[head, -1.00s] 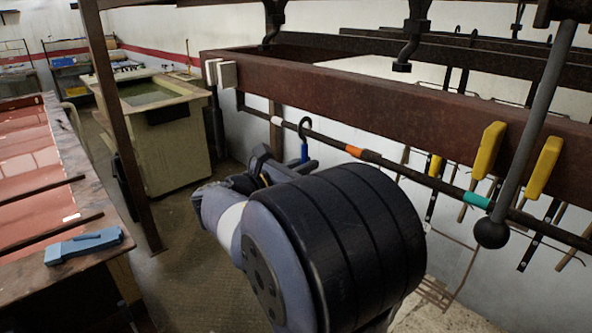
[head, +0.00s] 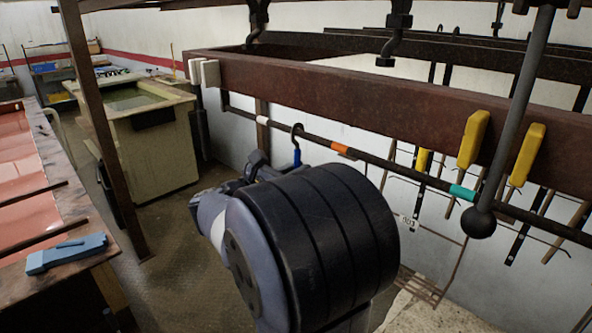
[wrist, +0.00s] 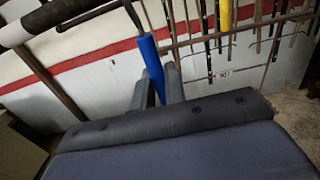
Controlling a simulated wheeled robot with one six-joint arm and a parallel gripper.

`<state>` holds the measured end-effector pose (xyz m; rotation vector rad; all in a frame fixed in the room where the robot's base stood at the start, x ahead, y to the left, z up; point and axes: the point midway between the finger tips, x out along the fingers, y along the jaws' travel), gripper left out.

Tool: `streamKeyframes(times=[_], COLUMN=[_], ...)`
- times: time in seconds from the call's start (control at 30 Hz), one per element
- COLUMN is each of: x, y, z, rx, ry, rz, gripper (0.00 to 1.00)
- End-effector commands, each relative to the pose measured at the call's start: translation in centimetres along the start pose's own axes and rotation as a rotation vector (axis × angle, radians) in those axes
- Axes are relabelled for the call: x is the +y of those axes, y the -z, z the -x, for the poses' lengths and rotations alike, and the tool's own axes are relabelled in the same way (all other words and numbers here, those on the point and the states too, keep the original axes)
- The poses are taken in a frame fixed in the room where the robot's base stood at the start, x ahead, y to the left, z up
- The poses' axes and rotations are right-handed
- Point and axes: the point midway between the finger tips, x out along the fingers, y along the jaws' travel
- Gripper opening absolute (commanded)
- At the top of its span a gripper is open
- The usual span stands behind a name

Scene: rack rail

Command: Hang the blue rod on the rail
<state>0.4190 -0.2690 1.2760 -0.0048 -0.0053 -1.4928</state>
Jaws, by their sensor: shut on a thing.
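The blue rod (wrist: 151,62) is a blue bar with a dark hook at its top (head: 297,129). My gripper (wrist: 157,90) is shut on the blue part, seen between the fingers in the wrist view. In the head view my arm hides most of the rod and gripper. The rail (head: 375,161) is a thin dark bar below a brown beam, with white, orange and teal bands. The hook overlaps the rail between the white band (head: 262,120) and the orange band (head: 342,149). I cannot tell whether it rests on the rail.
The brown beam (head: 330,93) runs above the rail. A grey bar with a ball end (head: 478,221) hangs in front of the rail at right, near two yellow blocks (head: 473,139). A bench with a blue object (head: 67,253) is at left. A tank (head: 150,150) stands behind.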

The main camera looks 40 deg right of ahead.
Motion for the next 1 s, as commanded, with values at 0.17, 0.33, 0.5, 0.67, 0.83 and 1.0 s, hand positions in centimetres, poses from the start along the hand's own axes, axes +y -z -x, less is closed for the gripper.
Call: streamKeyframes(times=[0.17, 0.33, 0.5, 0.67, 0.83, 1.0], x=[0.0, 0.0, 0.0, 0.0, 0.0, 0.1], y=[0.1, 0.3, 0.3, 0.3, 0.3, 0.4], z=[0.0, 0.0, 0.0, 0.0, 0.1, 1.2], rx=[0.0, 0.0, 0.0, 0.0, 0.0, 0.0], ry=[0.0, 0.0, 0.0, 0.0, 0.0, -0.003], rz=[0.0, 0.0, 0.0, 0.0, 0.0, 0.0], gripper=[0.0, 0.17, 0.3, 0.38, 0.38, 0.38])
